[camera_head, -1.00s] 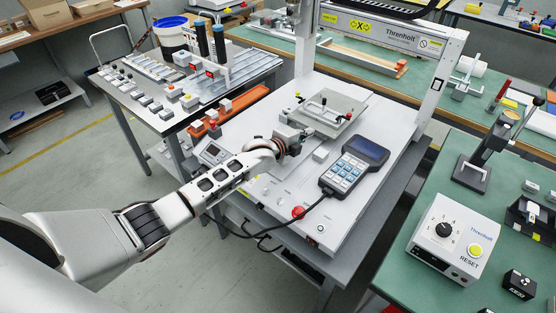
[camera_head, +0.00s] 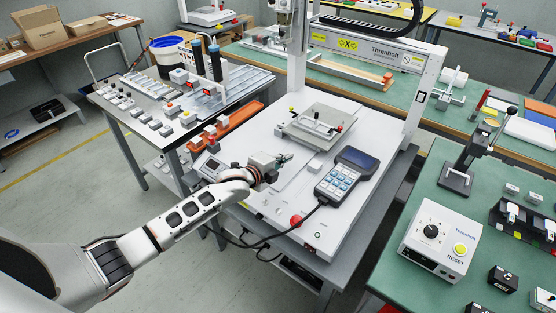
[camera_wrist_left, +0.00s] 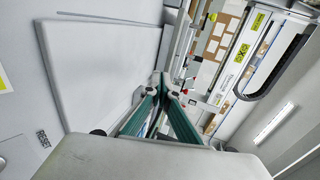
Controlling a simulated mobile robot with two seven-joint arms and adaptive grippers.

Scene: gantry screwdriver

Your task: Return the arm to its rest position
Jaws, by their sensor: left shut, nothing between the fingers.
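My left arm comes in from the left in the head view. Its gripper (camera_head: 284,159) is over the front left part of the white gantry machine's base (camera_head: 360,140), shut and empty. It is apart from the grey fixture plate (camera_head: 318,126), which lies behind it. In the left wrist view the green-padded fingers (camera_wrist_left: 163,98) meet at their tips with nothing between them. My right gripper is in neither view.
A teach pendant (camera_head: 345,174) lies on the base right of my gripper. A red button (camera_head: 296,220) is at the front. The gantry post (camera_head: 427,85) rises at the right. A side table (camera_head: 120,108) with parts stands left, and a control box (camera_head: 440,240) sits on the right bench.

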